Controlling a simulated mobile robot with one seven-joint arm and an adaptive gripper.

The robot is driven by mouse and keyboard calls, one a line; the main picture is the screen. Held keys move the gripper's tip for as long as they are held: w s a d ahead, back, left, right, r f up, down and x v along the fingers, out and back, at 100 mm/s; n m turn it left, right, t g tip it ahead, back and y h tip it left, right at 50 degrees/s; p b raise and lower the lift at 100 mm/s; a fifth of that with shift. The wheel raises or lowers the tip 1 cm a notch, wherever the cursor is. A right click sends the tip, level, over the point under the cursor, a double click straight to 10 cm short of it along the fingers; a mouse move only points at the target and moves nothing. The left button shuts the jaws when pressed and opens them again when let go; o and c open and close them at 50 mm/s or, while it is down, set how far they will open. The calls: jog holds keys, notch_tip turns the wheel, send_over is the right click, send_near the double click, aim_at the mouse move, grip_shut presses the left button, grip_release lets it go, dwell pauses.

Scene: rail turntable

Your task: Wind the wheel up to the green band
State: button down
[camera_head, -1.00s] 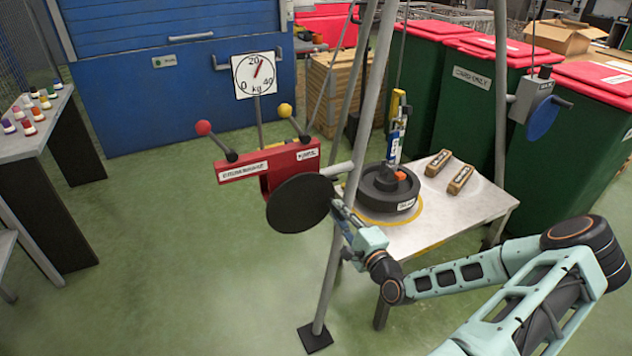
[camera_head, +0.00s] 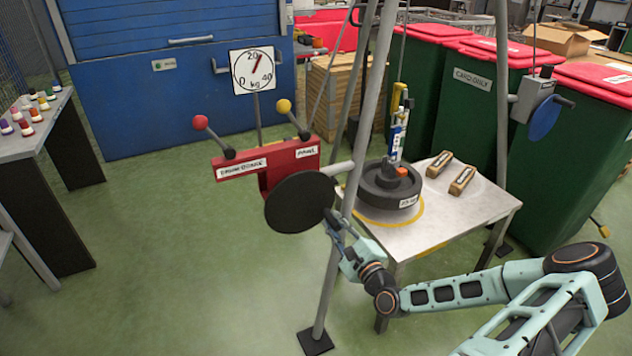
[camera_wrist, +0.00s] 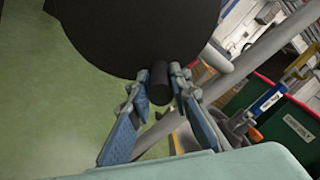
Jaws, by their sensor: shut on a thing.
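The black wheel (camera_head: 297,203), a flat round disc, sits on the red winch housing (camera_head: 268,165) on the frame's leg. My gripper (camera_head: 334,224) is at the wheel's lower right edge. In the wrist view my gripper (camera_wrist: 164,92) has its fingers on both sides of the wheel's dark stub handle (camera_wrist: 159,80), shut on it. A black weight (camera_head: 390,190) is at the metal table inside a yellow ring, under a yellow and blue hook unit (camera_head: 398,125). The dial (camera_head: 253,71) has its needle a little past 20. I cannot make out a green band.
A red-knobbed lever (camera_head: 200,122) and a yellow-knobbed lever (camera_head: 284,106) stand above the housing. Frame legs (camera_head: 345,185) rise close to my gripper. A second winch with a blue wheel (camera_head: 543,118) hangs right, by green bins (camera_head: 470,100).

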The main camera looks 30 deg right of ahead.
jog(key=shift+s+a+f+m, duration=0.1)
jog(key=shift+a+f+m, duration=0.55)
jog(key=shift+f, duration=0.15)
jog(key=shift+a+f+m+b, duration=0.7)
jog(key=shift+a+m+b, duration=0.2)
jog(key=shift+m, duration=0.25)
jog(key=shift+a+f+m, duration=0.1)
jog(key=shift+a+m, duration=0.2)
jog(key=shift+m, duration=0.3)
jog(key=c, duration=1.6)
grip_release()
jog(key=shift+d, duration=0.1)
jog(key=shift+r, duration=0.2)
